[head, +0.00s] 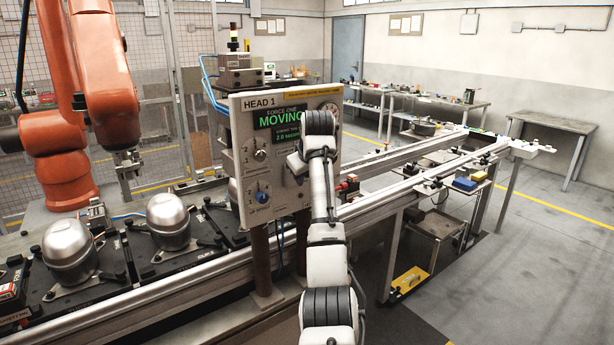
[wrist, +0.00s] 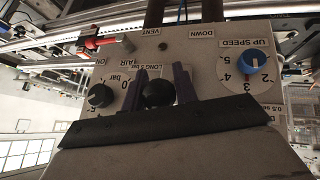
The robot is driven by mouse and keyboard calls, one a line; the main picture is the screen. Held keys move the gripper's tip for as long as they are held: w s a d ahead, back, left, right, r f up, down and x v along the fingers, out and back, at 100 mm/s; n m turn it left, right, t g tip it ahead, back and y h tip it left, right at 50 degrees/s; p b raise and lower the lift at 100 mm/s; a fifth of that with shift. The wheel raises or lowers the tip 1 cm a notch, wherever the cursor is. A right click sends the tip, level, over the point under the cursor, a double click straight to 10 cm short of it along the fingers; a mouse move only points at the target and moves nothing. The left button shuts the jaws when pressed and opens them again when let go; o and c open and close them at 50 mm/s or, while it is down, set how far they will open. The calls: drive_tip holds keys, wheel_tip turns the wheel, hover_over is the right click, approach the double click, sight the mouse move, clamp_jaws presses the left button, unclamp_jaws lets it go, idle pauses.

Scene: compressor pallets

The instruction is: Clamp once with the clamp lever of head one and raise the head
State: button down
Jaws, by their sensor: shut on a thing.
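The head one panel (head: 243,135) stands ahead of me; its green display (head: 287,118) reads "FORCE ONE MOVING" above a 2.0 reading. My arm reaches up to the panel's right part and hides my gripper in the head view. In the wrist view the panel is upside down, and the purple fingers of my gripper (wrist: 161,78) flank a round black knob (wrist: 158,95), shut on it. Labels by it include "LONG" and "bar". I cannot make out whether this is the clamp lever.
The panel also carries a blue speed knob (wrist: 255,62) and another black knob (wrist: 99,95) beside my fingers. Silver compressors (head: 168,222) sit on black pallets at the left. An orange robot arm (head: 105,75) stands behind them.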

drive_tip(key=c, duration=1.1)
unclamp_jaws()
drive_tip(key=shift+r, duration=0.1)
drive_tip(key=b+v, duration=0.4)
drive_tip(key=v, duration=0.9)
drive_tip(key=shift+s+r, duration=0.2)
drive_tip(key=shift+s, duration=0.05)
